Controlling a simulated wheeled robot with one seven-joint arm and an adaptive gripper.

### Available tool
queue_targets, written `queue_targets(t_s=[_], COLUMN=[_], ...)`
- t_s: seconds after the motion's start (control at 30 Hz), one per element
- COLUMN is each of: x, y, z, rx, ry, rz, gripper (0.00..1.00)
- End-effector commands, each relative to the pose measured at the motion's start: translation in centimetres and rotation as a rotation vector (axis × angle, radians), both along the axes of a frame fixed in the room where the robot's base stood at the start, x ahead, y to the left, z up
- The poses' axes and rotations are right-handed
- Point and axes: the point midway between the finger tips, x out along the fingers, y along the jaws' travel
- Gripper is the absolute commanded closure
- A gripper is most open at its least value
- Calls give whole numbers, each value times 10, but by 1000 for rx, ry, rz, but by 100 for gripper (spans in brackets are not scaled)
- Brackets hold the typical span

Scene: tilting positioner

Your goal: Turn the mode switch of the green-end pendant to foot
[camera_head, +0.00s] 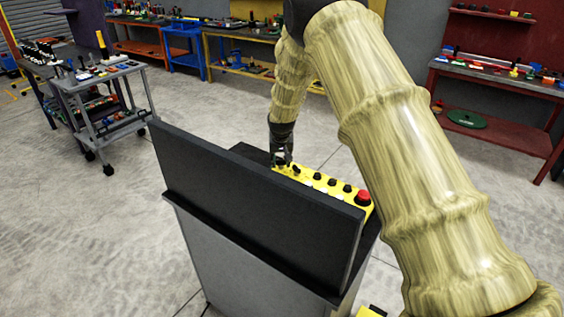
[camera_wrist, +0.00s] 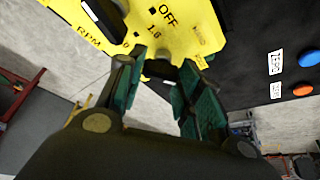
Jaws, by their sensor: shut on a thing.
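A yellow pendant (camera_head: 335,193) lies beyond the dark upright panel in the head view, with a row of dark knobs and a red button (camera_head: 364,197) at its right end. My gripper (camera_head: 281,160) is at its left end. In the wrist view the yellow face (camera_wrist: 190,20) carries the words OFF and RPM. There my gripper (camera_wrist: 163,66) has its teal fingers on either side of a small dark knob (camera_wrist: 163,55) at the face's edge, shut on it. The fingers hide most of this contact. I cannot read a foot marking or see a green end.
The dark upright panel (camera_head: 255,190) stands in front of the pendant. In the wrist view a black surface holds a blue button (camera_wrist: 308,58) and an orange button (camera_wrist: 302,90). A grey cart (camera_head: 105,95) stands at left; the floor between is clear.

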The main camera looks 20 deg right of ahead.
Motion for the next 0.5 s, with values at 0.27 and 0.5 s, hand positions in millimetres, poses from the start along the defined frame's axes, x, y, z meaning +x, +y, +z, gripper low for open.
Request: queue_targets(t_s=[0.27,0.5], x=[2,1], y=[2,2], z=[1,1], rx=[0,1], ry=[-3,-1], rz=[-100,-133], gripper=[88,88])
